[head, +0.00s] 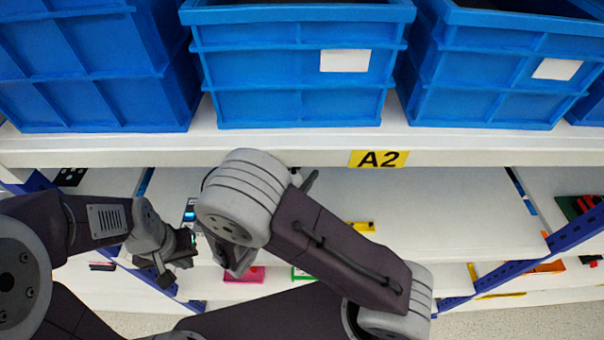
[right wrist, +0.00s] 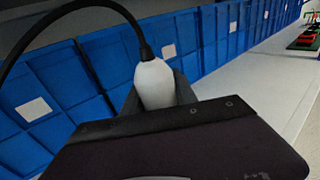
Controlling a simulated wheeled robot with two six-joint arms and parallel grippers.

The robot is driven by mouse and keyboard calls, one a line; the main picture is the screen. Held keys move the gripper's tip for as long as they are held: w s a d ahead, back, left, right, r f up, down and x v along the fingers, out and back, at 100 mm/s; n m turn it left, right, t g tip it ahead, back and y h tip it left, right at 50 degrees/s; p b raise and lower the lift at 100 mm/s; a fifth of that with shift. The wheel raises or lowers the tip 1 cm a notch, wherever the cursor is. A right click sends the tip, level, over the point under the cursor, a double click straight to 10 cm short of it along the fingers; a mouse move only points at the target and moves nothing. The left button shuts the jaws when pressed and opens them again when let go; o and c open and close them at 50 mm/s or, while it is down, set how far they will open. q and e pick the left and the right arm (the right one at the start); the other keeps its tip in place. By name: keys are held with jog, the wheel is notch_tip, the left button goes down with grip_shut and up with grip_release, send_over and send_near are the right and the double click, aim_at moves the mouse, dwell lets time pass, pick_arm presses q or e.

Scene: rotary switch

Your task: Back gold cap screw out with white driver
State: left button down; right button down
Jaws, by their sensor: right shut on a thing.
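The white driver (right wrist: 154,84) shows in the right wrist view as a rounded white body with a black cable (right wrist: 120,10) at its end. My right gripper (right wrist: 158,98) is shut on it, with a dark finger on each side. In the head view the driver is hidden behind my right wrist. My left gripper (head: 172,270) is at the lower left, over the lower shelf area, and its jaws are too small and dark to read. The gold cap screw is not visible in either view.
Blue bins (head: 295,65) line the upper shelf, whose edge bears a yellow A2 label (head: 379,159). A small device with a lit blue screen (head: 190,211) is partly hidden beside my right wrist.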

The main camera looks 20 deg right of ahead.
jog(key=shift+f+b, duration=0.45)
jog(key=shift+f, duration=0.15)
jog(key=shift+r, duration=0.1)
notch_tip(320, 180, up, 4)
jog(key=p, duration=0.4)
jog(key=shift+r, duration=0.2)
dwell(0.3)
